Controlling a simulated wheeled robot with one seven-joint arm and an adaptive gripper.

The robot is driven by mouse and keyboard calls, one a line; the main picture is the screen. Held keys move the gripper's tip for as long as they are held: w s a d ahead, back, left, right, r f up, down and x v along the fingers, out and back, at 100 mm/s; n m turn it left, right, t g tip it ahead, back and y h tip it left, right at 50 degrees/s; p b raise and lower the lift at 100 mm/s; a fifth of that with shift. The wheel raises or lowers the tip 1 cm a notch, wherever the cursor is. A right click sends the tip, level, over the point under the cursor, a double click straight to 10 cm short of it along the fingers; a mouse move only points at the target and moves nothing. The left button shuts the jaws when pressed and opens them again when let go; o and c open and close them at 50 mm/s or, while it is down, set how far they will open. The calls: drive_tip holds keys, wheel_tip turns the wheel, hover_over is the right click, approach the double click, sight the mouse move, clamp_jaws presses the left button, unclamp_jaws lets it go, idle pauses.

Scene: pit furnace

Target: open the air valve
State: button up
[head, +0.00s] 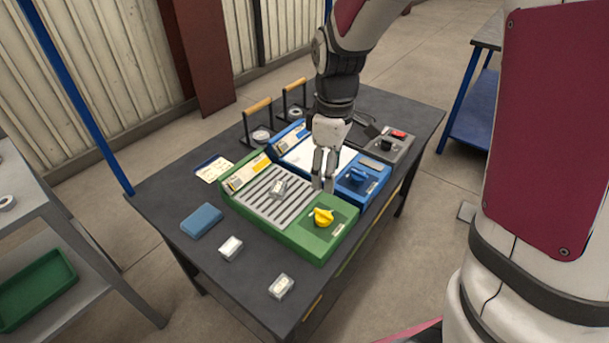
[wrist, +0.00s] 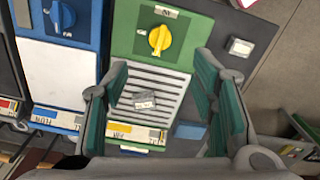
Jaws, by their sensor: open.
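A green unit (head: 328,239) with a yellow knob (head: 322,216) stands on the dark table; the knob shows in the wrist view (wrist: 160,39), near the top. Beside it is a blue unit (head: 378,181) with a blue knob (head: 357,177), also in the wrist view (wrist: 61,15). The small labels are not clearly readable, so I cannot tell for sure which knob is the air valve. My gripper (head: 323,184) is open and empty. In the wrist view its fingers (wrist: 162,68) spread over the green unit's slatted plate, apart from the yellow knob.
A small grey block (head: 277,188) lies on the slatted plate. White blocks (head: 231,248) (head: 281,286) and a blue box (head: 202,221) lie at the table's front left. A grey unit (head: 396,148) stands behind the blue one. Wooden-handled stands (head: 257,106) are at the back edge.

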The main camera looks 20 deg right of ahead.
sight(325, 213)
wheel_tip(325, 213, down, 14)
drive_tip(key=shift+f+b, duration=0.2)
drive_tip(key=shift+b, duration=0.95)
drive_tip(key=c, duration=1.1)
